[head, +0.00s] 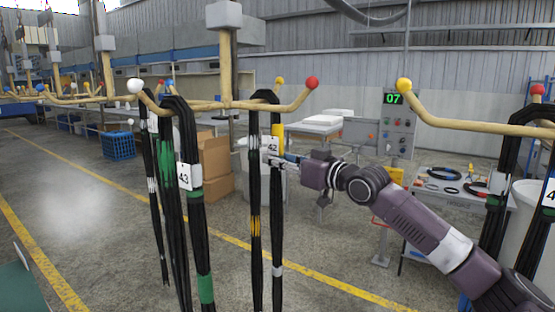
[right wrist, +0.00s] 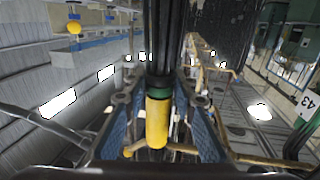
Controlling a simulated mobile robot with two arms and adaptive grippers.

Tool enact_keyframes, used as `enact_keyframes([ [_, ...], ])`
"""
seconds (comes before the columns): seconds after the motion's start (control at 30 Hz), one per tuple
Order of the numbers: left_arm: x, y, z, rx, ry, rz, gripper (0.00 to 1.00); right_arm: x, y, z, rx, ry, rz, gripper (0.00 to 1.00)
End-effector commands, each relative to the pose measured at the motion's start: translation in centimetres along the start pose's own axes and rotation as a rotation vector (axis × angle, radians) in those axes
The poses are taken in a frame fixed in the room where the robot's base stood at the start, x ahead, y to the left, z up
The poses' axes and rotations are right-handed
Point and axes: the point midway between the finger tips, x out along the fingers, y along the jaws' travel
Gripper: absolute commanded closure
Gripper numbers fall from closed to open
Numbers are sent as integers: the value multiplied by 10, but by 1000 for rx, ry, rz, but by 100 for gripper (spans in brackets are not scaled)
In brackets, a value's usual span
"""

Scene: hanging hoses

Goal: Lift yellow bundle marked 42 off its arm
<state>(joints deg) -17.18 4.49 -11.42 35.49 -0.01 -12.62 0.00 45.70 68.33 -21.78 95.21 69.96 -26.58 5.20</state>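The bundle marked 42 (head: 255,190) is black hose with yellow bands. It hangs looped over the wooden arm that ends in a red ball (head: 312,83), on the middle stand. Its white tag 42 (head: 272,145) shows near the upper part of the right strand. My right gripper (head: 272,161) is at that strand, just below the tag, reaching in from the right. In the right wrist view, a black strand with a yellow band (right wrist: 157,122) lies between its two fingers, which look spread apart. My left gripper is out of view.
The bundle marked 43 (head: 168,160), with green bands, hangs close by on the left arm with the white ball (head: 135,86). Another stand's arm with a yellow ball (head: 404,85) reaches in from the right, with more hoses hanging. Cardboard boxes (head: 216,160) stand behind.

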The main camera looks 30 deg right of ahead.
Motion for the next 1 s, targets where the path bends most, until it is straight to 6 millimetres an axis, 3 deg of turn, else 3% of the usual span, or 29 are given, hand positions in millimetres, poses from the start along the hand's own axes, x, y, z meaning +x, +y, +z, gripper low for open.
enact_keyframes([
  [0.2,0,0,0,0,0,-1,60,0,0,0,0,0,0,100],
  [0.5,0,-1,0,0,0,-1,60,0,0,0,0,0,0,100],
  [0.53,0,-1,0,0,0,-2,60,0,0,0,0,0,0,79],
  [0.73,0,-1,0,1,0,-2,60,0,0,0,0,0,0,100],
  [1.0,0,-1,0,1,0,-1,60,0,0,0,0,0,0,100],
])
